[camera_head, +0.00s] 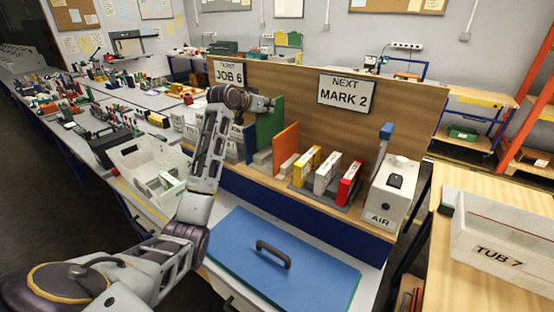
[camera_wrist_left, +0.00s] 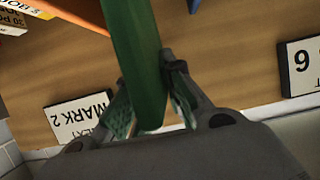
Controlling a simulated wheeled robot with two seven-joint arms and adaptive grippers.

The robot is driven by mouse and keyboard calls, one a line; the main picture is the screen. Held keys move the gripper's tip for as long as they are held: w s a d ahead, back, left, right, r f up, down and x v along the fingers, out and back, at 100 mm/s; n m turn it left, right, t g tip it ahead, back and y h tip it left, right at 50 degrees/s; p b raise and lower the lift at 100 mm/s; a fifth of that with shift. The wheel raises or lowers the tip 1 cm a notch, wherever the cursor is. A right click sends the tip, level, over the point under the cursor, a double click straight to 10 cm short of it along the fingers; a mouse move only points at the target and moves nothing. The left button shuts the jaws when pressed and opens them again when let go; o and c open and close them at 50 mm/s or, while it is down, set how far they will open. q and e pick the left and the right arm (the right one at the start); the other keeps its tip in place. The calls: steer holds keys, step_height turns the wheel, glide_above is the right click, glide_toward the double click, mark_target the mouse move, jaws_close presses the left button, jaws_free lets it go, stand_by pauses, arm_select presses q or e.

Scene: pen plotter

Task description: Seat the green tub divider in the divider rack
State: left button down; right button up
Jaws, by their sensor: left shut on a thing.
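The green tub divider (camera_head: 268,124) stands upright on the wooden shelf in the head view. My left gripper (camera_head: 268,104) is shut on its upper part. In the left wrist view the divider (camera_wrist_left: 138,60) runs between the two fingers (camera_wrist_left: 150,105). An orange divider (camera_head: 286,143) stands to its right and a blue one (camera_head: 249,143) to its left. The grey divider rack (camera_head: 262,160) shows only in part near the foot of the green divider. I cannot tell whether the green divider's lower edge is in a slot. My right gripper is not in view.
Yellow, white and red boxes (camera_head: 350,183) stand right of the orange divider, then a white AIR unit (camera_head: 390,193). A wooden back panel (camera_head: 300,95) closes the shelf behind. A white bin (camera_head: 135,160) is at left.

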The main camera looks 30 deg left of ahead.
mark_target(271, 122)
arm_select(q)
steer(key=f, duration=0.6)
steer(key=shift+w, duration=0.2)
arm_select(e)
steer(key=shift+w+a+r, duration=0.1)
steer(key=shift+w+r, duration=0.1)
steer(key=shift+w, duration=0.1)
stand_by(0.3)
arm_select(q)
steer(key=shift+f, duration=0.1)
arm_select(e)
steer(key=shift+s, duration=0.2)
